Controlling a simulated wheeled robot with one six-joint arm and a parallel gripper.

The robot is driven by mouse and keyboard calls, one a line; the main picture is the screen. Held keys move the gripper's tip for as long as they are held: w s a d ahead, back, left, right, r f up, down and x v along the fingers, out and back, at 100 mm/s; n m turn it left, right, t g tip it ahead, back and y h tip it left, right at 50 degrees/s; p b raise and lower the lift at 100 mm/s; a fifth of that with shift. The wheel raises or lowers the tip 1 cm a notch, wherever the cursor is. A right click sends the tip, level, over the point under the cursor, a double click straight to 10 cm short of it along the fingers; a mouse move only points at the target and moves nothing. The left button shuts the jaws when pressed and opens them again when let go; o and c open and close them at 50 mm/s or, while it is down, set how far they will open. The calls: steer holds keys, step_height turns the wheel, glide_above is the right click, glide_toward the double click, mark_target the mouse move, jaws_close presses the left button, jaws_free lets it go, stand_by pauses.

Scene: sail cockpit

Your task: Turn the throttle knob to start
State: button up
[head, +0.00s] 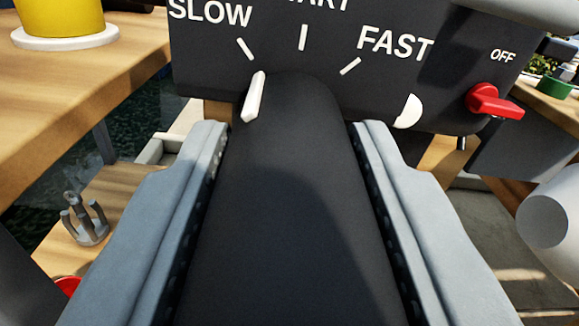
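The dark throttle knob (290,200) stands out from the dark panel (210,60) toward me and fills the middle of the view. Its white pointer (253,97) shows at the upper left, its tip just below the SLOW tick mark (245,49). The START tick mark (303,38) is at top centre, its word partly cut off. FAST (395,43) is to the right. My gripper (290,128) has one grey finger on each side of the knob. The ridged inner pads lie along its sides and appear closed on it.
A red switch (490,102) by OFF sits on the panel's right. A yellow pot (60,18) stands on wood at upper left. A metal cleat-like part (85,220) is at lower left. A white cylinder (550,215) is at right.

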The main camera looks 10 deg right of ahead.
steer(key=shift+m, duration=0.3)
steer(key=m, duration=0.3)
steer(key=shift+m, duration=2.1)
steer(key=o, duration=1)
steer(key=shift+s, duration=0.1)
